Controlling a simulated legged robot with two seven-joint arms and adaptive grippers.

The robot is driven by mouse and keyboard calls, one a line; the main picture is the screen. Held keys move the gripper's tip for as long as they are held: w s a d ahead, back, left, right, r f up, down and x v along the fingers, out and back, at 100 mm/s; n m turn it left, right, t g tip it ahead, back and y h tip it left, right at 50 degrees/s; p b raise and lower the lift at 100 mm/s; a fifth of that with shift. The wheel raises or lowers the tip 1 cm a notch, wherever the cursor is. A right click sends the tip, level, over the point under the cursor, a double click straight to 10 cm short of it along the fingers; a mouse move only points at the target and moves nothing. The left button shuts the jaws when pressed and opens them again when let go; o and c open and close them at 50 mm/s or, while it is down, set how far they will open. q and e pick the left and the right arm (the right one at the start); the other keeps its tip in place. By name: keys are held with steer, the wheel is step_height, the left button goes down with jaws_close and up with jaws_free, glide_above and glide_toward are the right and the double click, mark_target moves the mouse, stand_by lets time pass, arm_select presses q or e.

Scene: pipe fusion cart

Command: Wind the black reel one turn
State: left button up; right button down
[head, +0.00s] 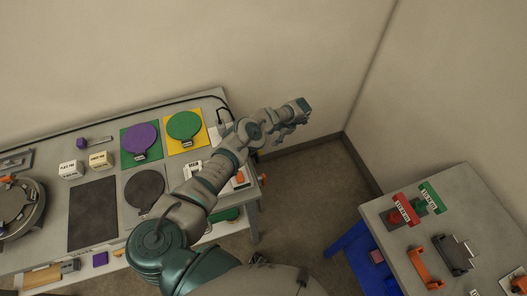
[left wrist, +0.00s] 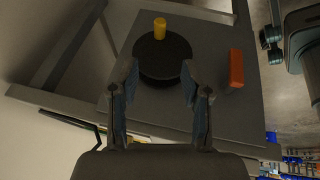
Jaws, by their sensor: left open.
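The black reel (left wrist: 165,58) shows in the left wrist view as a round black drum on a grey panel. A yellow handle (left wrist: 160,28) stands out near its far rim. My left gripper (left wrist: 160,72) is open, with its fingertips on either side of the near part of the reel in the picture. Nothing is between the fingers; I cannot tell whether they touch the reel. In the head view my left gripper (head: 289,124) is past the right end of the cart. The reel cannot be made out there. My right gripper is not in view.
An orange block (left wrist: 236,68) sticks out from the panel right of the reel. The cart top (head: 110,225) carries purple and green discs (head: 185,125) and a dark round pad (head: 145,188). A second table (head: 400,245) stands at the right, with open floor between.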

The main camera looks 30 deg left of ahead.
arm_select(q)
steer(key=b, duration=0.2)
glide_above(261, 152)
steer(key=w+d, duration=0.1)
steer(key=d, duration=0.1)
step_height(261, 152, down, 6)
steer(key=b+x, duration=0.1)
steer(key=x, duration=0.2)
steer(key=b+x, duration=0.1)
steer(key=x, duration=0.2)
steer(key=shift+w+d+f, duration=0.15)
steer(key=shift+d+f, duration=0.05)
steer(key=shift+a+f, duration=0.2)
steer(key=shift+f, duration=0.05)
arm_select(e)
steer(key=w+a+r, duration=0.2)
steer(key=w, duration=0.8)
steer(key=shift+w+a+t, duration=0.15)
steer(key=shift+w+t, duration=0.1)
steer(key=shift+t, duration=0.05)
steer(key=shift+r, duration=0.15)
arm_select(q)
jaws_close()
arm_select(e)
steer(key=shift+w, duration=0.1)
